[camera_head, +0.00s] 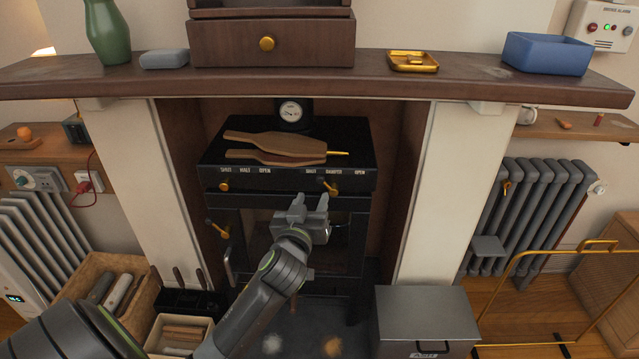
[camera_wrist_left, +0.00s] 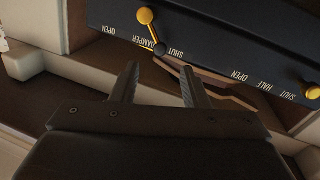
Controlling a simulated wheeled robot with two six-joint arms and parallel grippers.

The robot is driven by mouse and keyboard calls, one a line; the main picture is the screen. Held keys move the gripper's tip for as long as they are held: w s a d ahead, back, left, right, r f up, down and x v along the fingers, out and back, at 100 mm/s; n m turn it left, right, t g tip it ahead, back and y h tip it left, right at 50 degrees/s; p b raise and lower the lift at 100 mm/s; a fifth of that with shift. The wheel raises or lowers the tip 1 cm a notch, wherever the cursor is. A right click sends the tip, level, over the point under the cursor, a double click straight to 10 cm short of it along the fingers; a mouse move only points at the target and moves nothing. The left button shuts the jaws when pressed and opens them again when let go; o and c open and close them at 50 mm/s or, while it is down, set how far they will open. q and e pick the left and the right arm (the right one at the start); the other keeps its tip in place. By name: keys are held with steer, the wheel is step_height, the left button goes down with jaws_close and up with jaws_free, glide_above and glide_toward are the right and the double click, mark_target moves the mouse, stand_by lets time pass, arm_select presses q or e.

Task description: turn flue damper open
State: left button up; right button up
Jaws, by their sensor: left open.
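The flue damper lever (camera_head: 332,189) is on the right of the black stove's front, under the lettering SHUT, DAMPER, OPEN. Its brass knob points down and slightly right in the head view. In the wrist view, which is upside down, the brass knob (camera_wrist_left: 145,15) and dark pivot show beyond the fingers. My left gripper (camera_head: 310,203) is open and empty, with its fingers pointing at the stove. It is just below and left of the knob in the head view, apparently apart from it. The left gripper's fingers (camera_wrist_left: 157,80) also show in the wrist view. My right gripper is out of view.
The stove (camera_head: 285,174) sits in a fireplace. Wooden bellows (camera_head: 275,146) lie on its top. Another brass knob (camera_head: 224,186) is at the front's left, and a handle (camera_head: 217,229) is below. A grey metal box (camera_head: 425,315) stands at the lower right.

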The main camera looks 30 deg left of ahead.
mark_target(320, 182)
arm_select(q)
steer(key=x, duration=0.7)
steer(key=shift+w+a, duration=0.1)
steer(key=shift+w, duration=0.15)
jaws_close()
